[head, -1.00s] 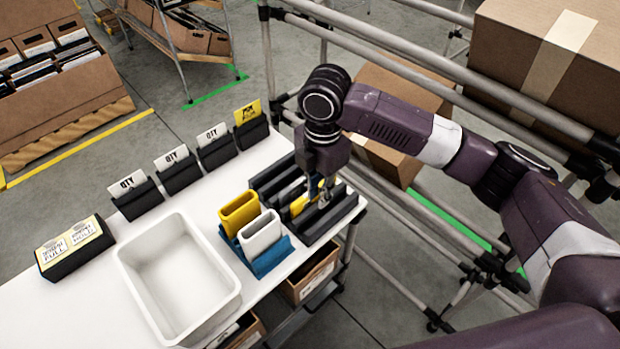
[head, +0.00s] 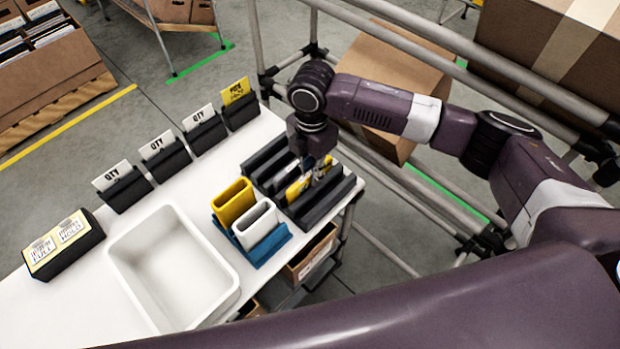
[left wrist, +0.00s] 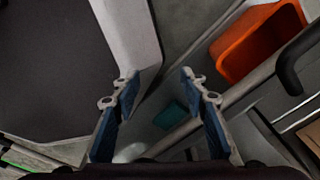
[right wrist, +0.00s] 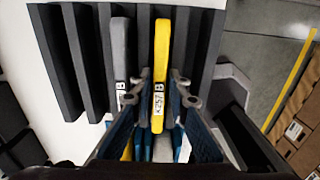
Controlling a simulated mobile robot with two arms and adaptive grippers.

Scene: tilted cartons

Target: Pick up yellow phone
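The yellow phone (right wrist: 162,45) stands on edge in a slot of the dark ridged rack (right wrist: 206,45), with a small printed label on its edge. A grey phone (right wrist: 120,60) stands in the slot to its left. My right gripper (right wrist: 160,88) is open, with its fingertips on either side of the yellow phone; I cannot tell if they touch it. In the head view the yellow phone (head: 295,190) is partly hidden by the right gripper (head: 318,172). My left gripper (left wrist: 158,82) is open and empty, away from the rack; only the left wrist view shows it.
Beside the rack stand a yellow holder (head: 233,204) and a white holder (head: 255,224) on a blue base (head: 268,250). An empty white tray (head: 128,262) and several card stands (head: 166,158) are on the white table. Metal rails (head: 480,62) and cartons (head: 385,75) lie behind my right arm.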

